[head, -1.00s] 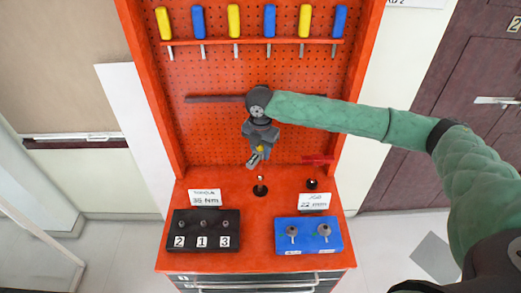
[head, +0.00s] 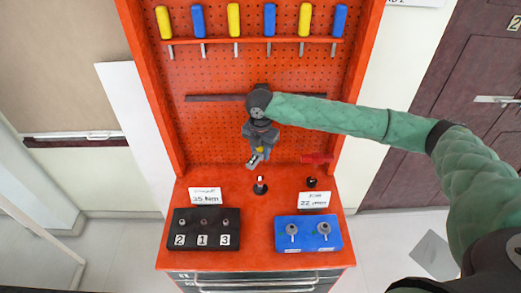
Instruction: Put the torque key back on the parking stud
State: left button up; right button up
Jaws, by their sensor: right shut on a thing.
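My right gripper (head: 256,160) points down in front of the pegboard, with its jaws shut on the torque key. The key is mostly hidden by the jaws; I cannot make out its outline. A small post on a dark round base (head: 261,188) stands on the red worktop, just below and slightly right of the fingertips in the picture. It looks like a stud, apart from the gripper. A second dark base (head: 312,183) stands to the right, with a red bar (head: 317,158) above it. I cannot tell which is the parking stud. My left gripper is out of view.
A black block (head: 206,241) with numbered labels sits at the front left, a blue block (head: 308,245) with two grey pieces at the front right. White sign cards (head: 314,200) stand behind them. Blue and yellow handled tools (head: 233,20) hang above. The worktop between the blocks is clear.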

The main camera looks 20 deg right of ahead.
jog(key=shift+f, duration=0.2)
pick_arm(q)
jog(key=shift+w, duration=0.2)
pick_arm(e)
jog(key=shift+f, duration=0.1)
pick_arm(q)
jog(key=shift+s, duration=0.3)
pick_arm(e)
jog(key=shift+f, duration=1)
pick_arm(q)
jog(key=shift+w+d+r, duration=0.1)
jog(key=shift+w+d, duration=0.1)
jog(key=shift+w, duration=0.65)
pick_arm(e)
jog(key=shift+f, duration=0.1)
pick_arm(q)
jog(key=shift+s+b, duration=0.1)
jog(key=shift+b, duration=0.2)
pick_arm(e)
jog(key=shift+f, duration=0.5)
jog(key=o, duration=1.3)
jog(key=shift+c, duration=0.2)
